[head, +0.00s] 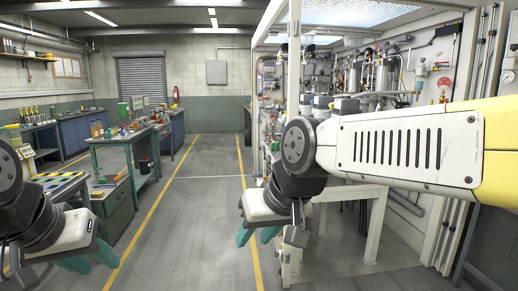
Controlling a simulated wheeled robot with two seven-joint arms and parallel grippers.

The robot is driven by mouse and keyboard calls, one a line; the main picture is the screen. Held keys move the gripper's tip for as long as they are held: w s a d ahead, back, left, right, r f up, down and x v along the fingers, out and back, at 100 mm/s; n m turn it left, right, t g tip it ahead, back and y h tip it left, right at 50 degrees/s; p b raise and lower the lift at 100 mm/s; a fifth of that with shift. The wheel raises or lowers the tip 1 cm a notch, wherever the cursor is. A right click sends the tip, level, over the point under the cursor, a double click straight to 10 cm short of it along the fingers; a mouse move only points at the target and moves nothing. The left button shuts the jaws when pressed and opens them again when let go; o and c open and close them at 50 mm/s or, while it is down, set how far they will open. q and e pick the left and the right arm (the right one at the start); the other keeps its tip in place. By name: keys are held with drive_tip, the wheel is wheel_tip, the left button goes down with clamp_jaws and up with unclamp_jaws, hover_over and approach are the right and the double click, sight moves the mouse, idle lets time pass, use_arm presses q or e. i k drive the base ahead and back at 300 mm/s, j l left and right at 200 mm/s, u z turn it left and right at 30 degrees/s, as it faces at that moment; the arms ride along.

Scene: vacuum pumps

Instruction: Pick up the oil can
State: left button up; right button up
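I cannot make out an oil can for certain. A small green container (123,110) stands on the green workbench (122,138) at the left, too small to identify. My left gripper (100,265) is at the lower left, with its teal fingers apart and nothing seen between them. My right gripper (253,241) hangs near the middle, pointing down, its teal fingers apart and empty. Both grippers are well short of the workbench. My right arm hides part of the area at the right.
A white frame (377,225) with a table and pumps behind it stands at the right. A low green cabinet (114,207) stands at the left, near my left arm. The grey floor aisle (205,185) between yellow lines is clear. A roller door (142,80) is at the back.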

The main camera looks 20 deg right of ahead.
sight(274, 144)
drive_tip(key=i+z, duration=0.1)
drive_tip(key=i, duration=2.45)
drive_tip(key=i+z, duration=0.35)
drive_tip(key=i, duration=0.15)
drive_tip(key=i+z, duration=0.3)
drive_tip(key=i, duration=0.2)
drive_tip(key=i+j+z, duration=0.2)
drive_tip(key=i+z, duration=0.15)
drive_tip(key=i, duration=0.15)
drive_tip(key=i+j+z, duration=0.1)
drive_tip(key=i+z, duration=0.15)
drive_tip(key=i, duration=0.4)
drive_tip(key=i+j, duration=0.35)
drive_tip(key=i, duration=0.2)
drive_tip(key=i+j, duration=0.35)
drive_tip(key=i, duration=0.2)
drive_tip(key=i+j+z, duration=0.1)
drive_tip(key=i+j, duration=0.25)
drive_tip(key=i, duration=0.2)
drive_tip(key=i+j, duration=0.4)
drive_tip(key=i, duration=0.15)
